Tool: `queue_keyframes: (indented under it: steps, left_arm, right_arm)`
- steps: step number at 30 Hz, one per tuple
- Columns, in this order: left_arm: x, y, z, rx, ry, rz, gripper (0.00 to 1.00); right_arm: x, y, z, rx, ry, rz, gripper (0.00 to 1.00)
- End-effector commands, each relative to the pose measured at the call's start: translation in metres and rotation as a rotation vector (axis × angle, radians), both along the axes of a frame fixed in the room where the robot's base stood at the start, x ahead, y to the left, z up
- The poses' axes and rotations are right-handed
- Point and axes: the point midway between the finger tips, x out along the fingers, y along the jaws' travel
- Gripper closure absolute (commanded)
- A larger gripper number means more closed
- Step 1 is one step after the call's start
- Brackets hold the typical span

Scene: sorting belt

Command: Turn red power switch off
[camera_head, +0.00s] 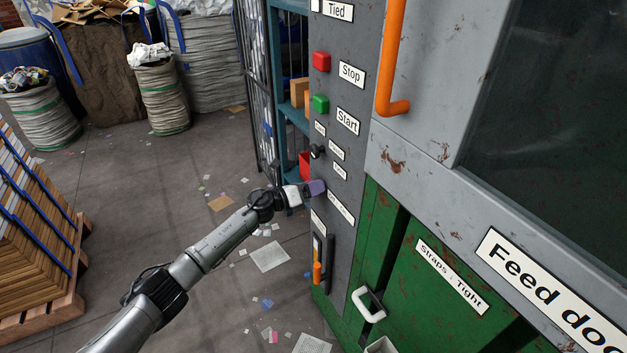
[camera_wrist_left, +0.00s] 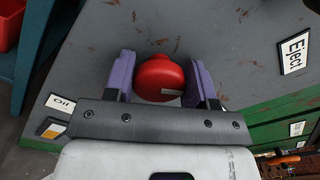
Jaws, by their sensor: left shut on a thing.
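My left gripper (camera_head: 318,188) reaches the grey control panel (camera_head: 345,100) from the left, low on its face. In the left wrist view, its purple fingers (camera_wrist_left: 160,80) are shut on a red rounded knob (camera_wrist_left: 158,75), one finger on each side. The gripper hides this knob in the head view. A label reading "Eject" (camera_wrist_left: 295,52) is to the right of it. I see no label naming a power switch. Above the gripper are a red button (camera_head: 321,61) labelled "Stop", a green button (camera_head: 320,103) labelled "Start", and a small black selector knob (camera_head: 317,152). My right gripper is not in view.
An orange-handled lever (camera_head: 317,272) sits in a slot below the gripper. An orange bar handle (camera_head: 391,70) and a white handle (camera_head: 369,304) project from the machine. A pallet of cardboard (camera_head: 30,230) stands at left. Paper scraps litter the otherwise open floor.

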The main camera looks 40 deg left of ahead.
Motion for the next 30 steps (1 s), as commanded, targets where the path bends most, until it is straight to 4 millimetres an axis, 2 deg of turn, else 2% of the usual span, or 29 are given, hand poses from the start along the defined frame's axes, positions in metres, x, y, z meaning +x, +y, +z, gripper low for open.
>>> queue_keyframes:
  steps: [1,15,30]
  left_arm:
    - [0.0,0.0,0.005,-0.045,0.019,0.0,0.73]
    - [0.001,0.001,0.002,-0.452,0.192,0.0,0.73]
    - [0.001,0.001,-0.001,-0.771,0.328,-0.001,0.73]
  right_arm:
    - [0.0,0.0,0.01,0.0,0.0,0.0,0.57]
    - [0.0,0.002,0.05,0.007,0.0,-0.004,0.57]
    - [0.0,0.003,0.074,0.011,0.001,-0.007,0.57]
